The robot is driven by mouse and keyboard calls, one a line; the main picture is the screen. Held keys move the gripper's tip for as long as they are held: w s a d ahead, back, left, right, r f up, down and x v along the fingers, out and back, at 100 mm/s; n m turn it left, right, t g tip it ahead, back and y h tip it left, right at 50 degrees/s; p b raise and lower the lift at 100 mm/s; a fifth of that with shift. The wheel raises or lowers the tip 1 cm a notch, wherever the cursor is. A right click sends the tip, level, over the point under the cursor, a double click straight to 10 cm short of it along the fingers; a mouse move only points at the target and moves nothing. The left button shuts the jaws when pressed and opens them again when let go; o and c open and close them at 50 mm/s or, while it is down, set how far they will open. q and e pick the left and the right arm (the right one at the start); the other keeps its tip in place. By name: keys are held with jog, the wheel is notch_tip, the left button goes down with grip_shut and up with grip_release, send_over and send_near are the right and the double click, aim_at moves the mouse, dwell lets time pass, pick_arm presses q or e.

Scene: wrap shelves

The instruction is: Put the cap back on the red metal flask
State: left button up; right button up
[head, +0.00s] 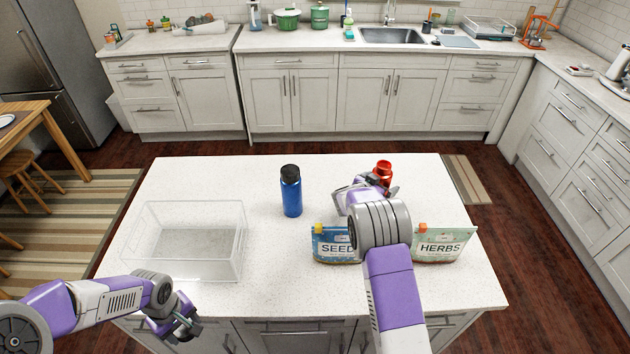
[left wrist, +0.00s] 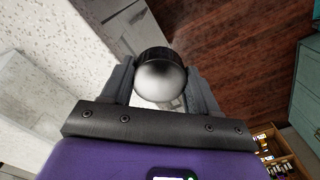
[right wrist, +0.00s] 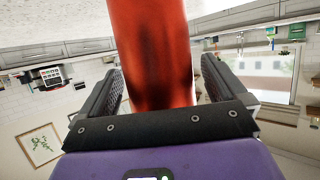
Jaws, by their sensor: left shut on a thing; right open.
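The red metal flask (head: 383,168) stands on the right part of the white island; its lower part is hidden behind my right gripper (head: 376,187). In the right wrist view the red flask (right wrist: 152,50) rises between the two fingers, which are open around it. My left gripper (head: 185,322) is low at the front left, off the island's front edge. In the left wrist view it is shut on a round cap (left wrist: 160,77) with a dark ribbed side and a pale face. The cap cannot be made out clearly in the head view.
A blue bottle with a black cap (head: 291,192) stands mid-island. A clear bin (head: 185,240) sits at left. A seed pouch (head: 334,245) and a herbs pouch (head: 445,246) stand near my right arm. The island's back left is clear.

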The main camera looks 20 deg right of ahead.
aim_at(384, 165)
jog(key=c, duration=1.3)
pick_arm(q)
jog(key=shift+f, duration=0.2)
pick_arm(e)
jog(key=shift+o, duration=0.2)
notch_tip(384, 165, up, 10)
jog(key=shift+r, duration=0.1)
jog(key=o, duration=0.7)
jog(key=c, duration=1.1)
pick_arm(q)
jog(key=shift+r, duration=0.1)
